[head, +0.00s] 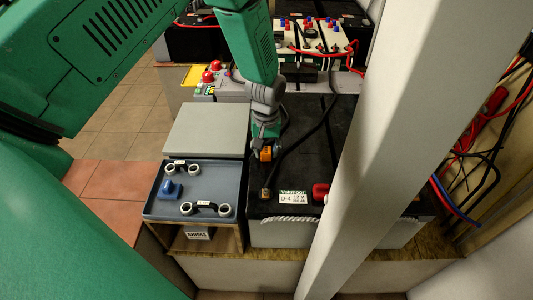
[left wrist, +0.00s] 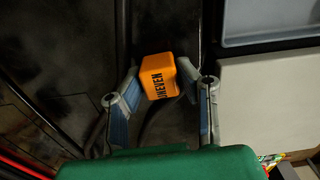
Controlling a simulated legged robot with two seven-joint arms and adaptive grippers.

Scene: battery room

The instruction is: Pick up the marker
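The marker, an orange block (left wrist: 158,76) with dark lettering reading "NEVEN" in part, sits between the fingertips of my left gripper (left wrist: 158,78) in the left wrist view. One finger is on each side of it, close to its faces. I cannot tell whether they press on it or stand just clear. In the head view the orange block (head: 266,153) shows at the tip of my left gripper (head: 264,140), over the left part of a black battery top (head: 310,165). Whether the block touches that top is unclear. My right gripper is not in view.
A blue-grey tray (head: 228,176) with rings and a blue piece stands left of the battery, with a grey box (head: 205,130) behind. A black cable (head: 295,143) crosses the battery top. A pale post (head: 375,140) blocks the right. Red-knobbed equipment (head: 215,72) is behind.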

